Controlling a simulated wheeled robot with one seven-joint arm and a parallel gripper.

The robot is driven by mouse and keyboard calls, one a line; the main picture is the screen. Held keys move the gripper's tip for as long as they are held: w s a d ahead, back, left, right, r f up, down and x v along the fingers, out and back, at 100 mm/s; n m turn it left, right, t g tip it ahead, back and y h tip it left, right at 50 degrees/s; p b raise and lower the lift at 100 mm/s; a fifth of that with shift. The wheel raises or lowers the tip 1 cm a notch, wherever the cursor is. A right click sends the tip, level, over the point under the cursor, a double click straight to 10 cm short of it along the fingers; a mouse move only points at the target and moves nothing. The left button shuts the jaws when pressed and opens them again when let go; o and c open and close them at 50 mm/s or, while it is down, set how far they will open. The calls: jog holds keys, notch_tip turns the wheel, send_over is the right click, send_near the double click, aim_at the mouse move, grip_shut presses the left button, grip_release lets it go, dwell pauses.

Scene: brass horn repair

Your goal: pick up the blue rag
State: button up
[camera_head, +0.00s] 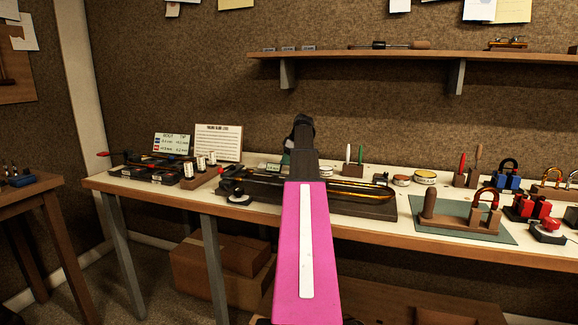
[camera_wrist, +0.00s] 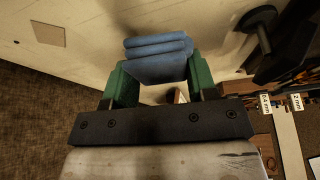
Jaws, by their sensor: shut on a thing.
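The blue rag (camera_wrist: 158,47) is a folded, layered bundle at the top middle of the wrist view. My gripper (camera_wrist: 157,78) has green fingers on either side of the rag and is shut on it. The rag sticks out past the fingertips, over the pale bench top (camera_wrist: 70,20). I cannot tell whether it touches the bench or hangs just above it. In the head view my own arm hides the gripper and the rag.
In the wrist view a black round-based thing (camera_wrist: 260,22) stands close right of the rag, with labelled blocks (camera_wrist: 280,103) below it. In the head view the workbench (camera_head: 120,186) holds a long dark fixture (camera_head: 365,204), padlock-like pieces (camera_head: 507,177) and small tins (camera_head: 425,177).

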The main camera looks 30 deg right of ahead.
jog(key=s+a+r, duration=0.1)
jog(key=a+r, duration=0.6)
jog(key=a, duration=0.4)
jog(key=shift+s+a+r, duration=0.25)
jog(key=shift+s+r, duration=0.05)
jog(key=shift+s, duration=0.05)
